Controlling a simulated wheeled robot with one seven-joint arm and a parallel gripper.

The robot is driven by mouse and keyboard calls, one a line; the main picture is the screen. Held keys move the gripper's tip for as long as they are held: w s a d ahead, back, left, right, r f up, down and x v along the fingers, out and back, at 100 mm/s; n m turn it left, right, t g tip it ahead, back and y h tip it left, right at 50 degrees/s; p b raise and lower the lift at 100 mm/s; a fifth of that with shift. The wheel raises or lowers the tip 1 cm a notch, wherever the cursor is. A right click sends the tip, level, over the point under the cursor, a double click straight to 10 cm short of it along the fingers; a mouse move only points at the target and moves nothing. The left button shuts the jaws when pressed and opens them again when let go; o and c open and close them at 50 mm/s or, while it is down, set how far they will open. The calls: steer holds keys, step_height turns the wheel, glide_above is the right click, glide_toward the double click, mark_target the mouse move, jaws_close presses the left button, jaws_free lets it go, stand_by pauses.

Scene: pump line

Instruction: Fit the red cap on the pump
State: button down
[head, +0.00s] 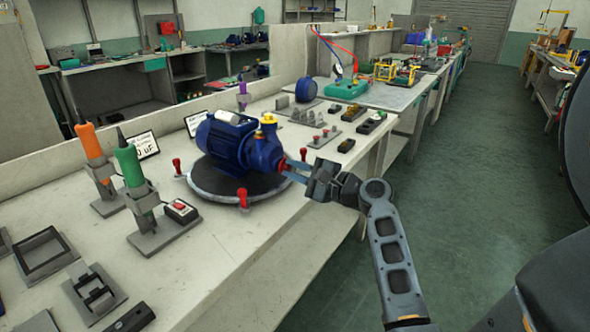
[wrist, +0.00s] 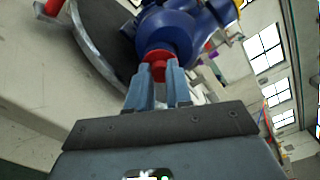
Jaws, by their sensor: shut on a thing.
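The blue pump (head: 262,152) with its ribbed motor sits on a round dark turntable (head: 225,187). It has a yellow fitting on top. My gripper (head: 291,170) reaches in from the right to the pump's front end. In the wrist view, my gripper (wrist: 157,80) is shut on the red cap (wrist: 157,61), held between the blue-grey fingertips. The cap lies in front of the pump's round blue port (wrist: 168,32) and looks close to or touching it. I cannot tell whether it is seated. The fingers hide part of the cap.
Red-handled clamps (head: 242,198) stand around the turntable rim. An orange screwdriver (head: 91,145) and a green screwdriver (head: 130,165) stand in holders at left, near a red-button box (head: 180,210). Small parts lie behind the pump. The front bench surface (head: 215,250) is mostly clear.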

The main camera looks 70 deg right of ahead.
steer(key=shift+w+d, duration=0.1)
steer(key=shift+w, duration=0.3)
stand_by(0.6)
steer(key=c, duration=1)
jaws_free()
steer(key=shift+o, duration=0.2)
steer(key=shift+s, duration=0.1)
steer(key=p+v, duration=0.1)
steer(key=v, duration=0.4)
steer(key=shift+s, duration=0.4)
steer(key=shift+s, duration=0.1)
steer(key=v, duration=0.7)
steer(key=shift+s, duration=0.3)
steer(key=shift+f, duration=0.15)
